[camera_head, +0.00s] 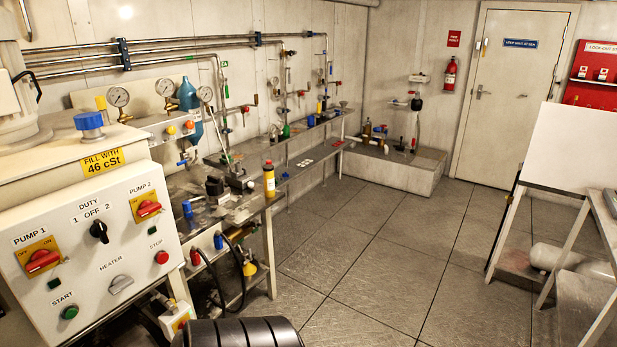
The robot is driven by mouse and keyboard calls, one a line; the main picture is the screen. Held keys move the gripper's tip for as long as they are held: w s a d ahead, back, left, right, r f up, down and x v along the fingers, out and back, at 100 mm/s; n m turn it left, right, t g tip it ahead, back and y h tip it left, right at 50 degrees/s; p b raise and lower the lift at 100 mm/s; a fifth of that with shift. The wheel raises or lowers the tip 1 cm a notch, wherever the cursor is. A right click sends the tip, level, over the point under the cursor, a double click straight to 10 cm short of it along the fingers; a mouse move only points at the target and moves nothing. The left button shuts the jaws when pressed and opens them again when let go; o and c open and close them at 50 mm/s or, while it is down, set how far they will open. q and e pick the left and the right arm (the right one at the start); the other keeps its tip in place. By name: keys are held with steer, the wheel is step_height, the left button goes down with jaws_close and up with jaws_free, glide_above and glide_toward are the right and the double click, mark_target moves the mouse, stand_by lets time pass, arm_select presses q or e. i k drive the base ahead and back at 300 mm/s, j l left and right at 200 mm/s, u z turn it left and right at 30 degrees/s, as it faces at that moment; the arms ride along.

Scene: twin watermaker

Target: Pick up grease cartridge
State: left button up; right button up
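A small blue cylinder (187,208) stands upright further left on the same bench, and a yellow one (320,105) is further back. Neither of my grippers is in view.
A white pump control panel (95,250) fills the near left. Gauges and pipes run above the bench along the wall. Hoses hang under the bench's near end. The middle floor (390,240) is clear. A white board on a frame (570,150) stands at the right.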

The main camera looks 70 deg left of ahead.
mark_target(268, 170)
steer(key=u, duration=2.55)
steer(key=i+u, duration=0.15)
steer(key=i, duration=0.3)
